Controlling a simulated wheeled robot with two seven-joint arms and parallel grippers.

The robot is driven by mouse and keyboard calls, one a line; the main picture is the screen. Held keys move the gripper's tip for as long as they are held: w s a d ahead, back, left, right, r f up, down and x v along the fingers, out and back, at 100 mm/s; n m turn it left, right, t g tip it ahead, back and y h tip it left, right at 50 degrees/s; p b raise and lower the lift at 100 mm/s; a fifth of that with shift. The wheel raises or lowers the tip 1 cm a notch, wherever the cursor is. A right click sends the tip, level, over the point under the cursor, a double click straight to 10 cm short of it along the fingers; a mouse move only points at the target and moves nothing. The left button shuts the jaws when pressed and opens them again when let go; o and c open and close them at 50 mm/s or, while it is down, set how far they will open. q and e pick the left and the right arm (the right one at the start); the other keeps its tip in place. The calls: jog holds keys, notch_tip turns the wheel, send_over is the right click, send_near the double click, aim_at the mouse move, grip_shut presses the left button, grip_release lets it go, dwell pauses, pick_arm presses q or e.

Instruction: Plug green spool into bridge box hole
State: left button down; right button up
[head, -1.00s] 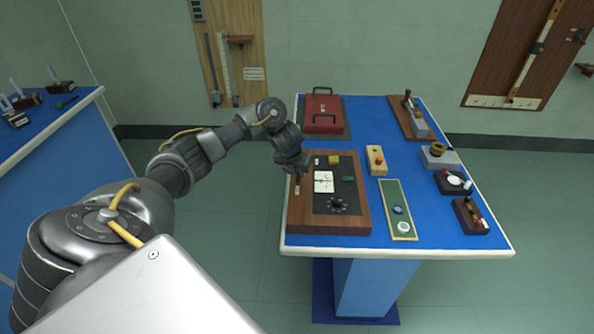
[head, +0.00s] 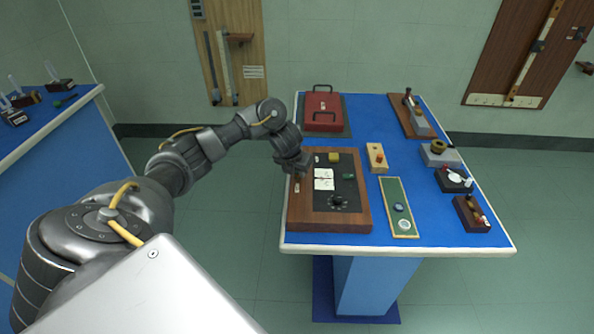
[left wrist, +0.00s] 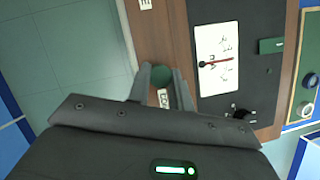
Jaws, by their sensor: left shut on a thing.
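The bridge box (head: 330,222) is a brown wooden box with a black panel on the near left of the blue bench. Its wooden rim (left wrist: 184,40) also shows in the left wrist view. My left gripper (head: 299,172) is over the box's left edge. In the left wrist view its fingers (left wrist: 162,82) are shut on the round dark green spool (left wrist: 162,75), seen end-on above the wooden rim. The hole under the spool is hidden, and I cannot tell whether the spool is in it or above it. My right gripper is not in view.
A red case (head: 322,108) stands behind. A green board (head: 397,196) and several small instruments are to the right.

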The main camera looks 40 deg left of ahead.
pick_arm(q)
jog(key=shift+f, duration=0.3)
jog(key=c, duration=1.3)
grip_release()
jog(key=o, duration=0.5)
jog(key=shift+o, duration=0.2)
jog(key=p+v, duration=0.4)
jog(key=v, duration=0.6)
jog(key=shift+s+r, duration=0.2)
jog(key=shift+r, duration=0.15)
